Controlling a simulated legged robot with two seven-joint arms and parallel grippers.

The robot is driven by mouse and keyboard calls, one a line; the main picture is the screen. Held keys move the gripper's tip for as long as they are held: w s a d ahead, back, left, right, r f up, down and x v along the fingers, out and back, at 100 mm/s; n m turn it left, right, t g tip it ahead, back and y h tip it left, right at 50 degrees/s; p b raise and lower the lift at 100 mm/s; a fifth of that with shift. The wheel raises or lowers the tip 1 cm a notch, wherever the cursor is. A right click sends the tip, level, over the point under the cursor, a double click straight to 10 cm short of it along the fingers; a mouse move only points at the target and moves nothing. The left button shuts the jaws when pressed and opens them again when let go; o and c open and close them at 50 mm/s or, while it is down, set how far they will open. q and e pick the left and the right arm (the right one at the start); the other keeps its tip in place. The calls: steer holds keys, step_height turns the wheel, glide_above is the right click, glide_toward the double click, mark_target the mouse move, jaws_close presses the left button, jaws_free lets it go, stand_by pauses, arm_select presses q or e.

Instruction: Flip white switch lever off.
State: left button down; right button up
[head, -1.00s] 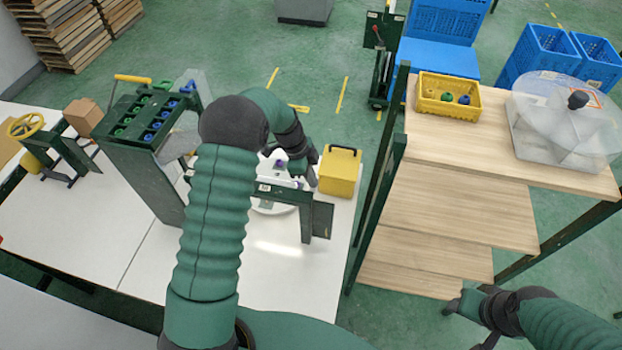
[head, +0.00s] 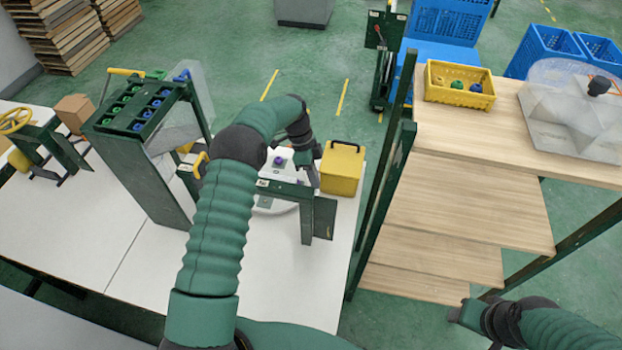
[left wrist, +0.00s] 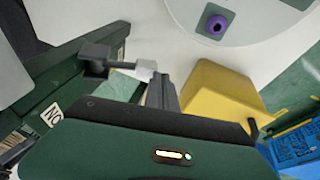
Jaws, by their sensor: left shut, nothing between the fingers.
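In the left wrist view a short lever with a white end (left wrist: 143,72) sticks out from a dark grey block (left wrist: 95,51) on a green frame (left wrist: 48,85). My left gripper (left wrist: 162,92) is shut and empty, its narrow fingers close beside the white end. I cannot tell whether they touch. In the head view my left gripper (head: 311,180) is between the green frame (head: 290,190) and a yellow box; the lever cannot be made out there. My right gripper (head: 462,313) is at the lower right, away from the frame, its fingers unclear.
The yellow box (head: 342,168) stands close right of my left gripper. A purple knob (head: 279,162) on a white round plate is behind the frame. A green rack (head: 140,110) stands left. A wooden shelf (head: 470,215) is at right. The white table front is clear.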

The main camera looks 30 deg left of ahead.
arm_select(q)
steer(key=shift+a+f, duration=0.1)
steer(key=shift+f, duration=0.1)
steer(key=shift+s+f, duration=0.1)
steer(key=shift+s, duration=0.05)
stand_by(0.3)
steer(key=v, duration=1.7)
steer(key=shift+p, duration=0.3)
